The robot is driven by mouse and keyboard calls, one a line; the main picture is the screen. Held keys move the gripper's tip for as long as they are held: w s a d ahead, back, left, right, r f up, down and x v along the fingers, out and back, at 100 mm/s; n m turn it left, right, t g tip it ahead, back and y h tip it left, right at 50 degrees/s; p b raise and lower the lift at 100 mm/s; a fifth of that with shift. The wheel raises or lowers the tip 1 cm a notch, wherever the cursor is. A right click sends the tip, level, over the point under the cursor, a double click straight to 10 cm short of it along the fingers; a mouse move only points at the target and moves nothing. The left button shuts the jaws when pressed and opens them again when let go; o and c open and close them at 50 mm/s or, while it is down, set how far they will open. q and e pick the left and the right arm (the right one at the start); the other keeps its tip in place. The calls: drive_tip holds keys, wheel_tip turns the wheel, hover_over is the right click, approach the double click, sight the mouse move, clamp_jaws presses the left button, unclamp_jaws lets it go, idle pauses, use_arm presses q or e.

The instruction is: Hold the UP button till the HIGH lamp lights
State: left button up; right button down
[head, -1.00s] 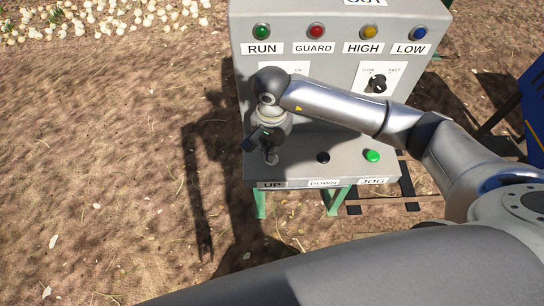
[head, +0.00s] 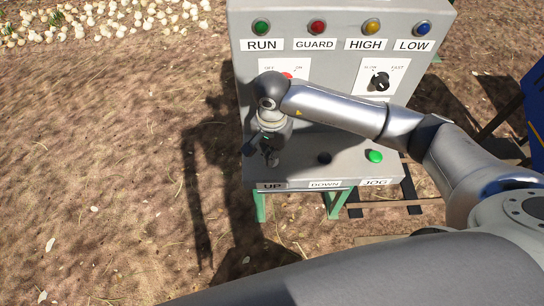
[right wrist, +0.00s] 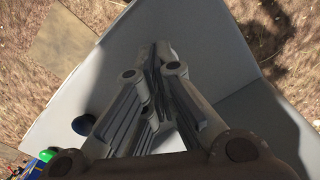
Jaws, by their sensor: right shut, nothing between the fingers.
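The grey control box (head: 345,65) stands in front of me in the head view. My right gripper (head: 272,162) points down at its lower ledge, just above the UP label (head: 272,186). Its fingers are shut and empty, also in the right wrist view (right wrist: 162,52). The UP button itself is hidden by the gripper, so I cannot tell whether it is pressed. The HIGH lamp (head: 372,27) is yellow above its label; I see no clear glow. My left gripper is not in view.
On the ledge, the black DOWN button (head: 324,158) and green JOG button (head: 375,156) lie to the right. RUN (head: 261,27), GUARD (head: 317,27) and LOW (head: 421,28) lamps line the top. A SLOW/FAST knob (head: 380,82) sits below. Open ground lies left.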

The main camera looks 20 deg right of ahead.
idle(0.3)
wheel_tip(320, 180, up, 7)
drive_tip(key=p, duration=0.3)
drive_tip(key=shift+s, duration=0.1)
idle(1.1)
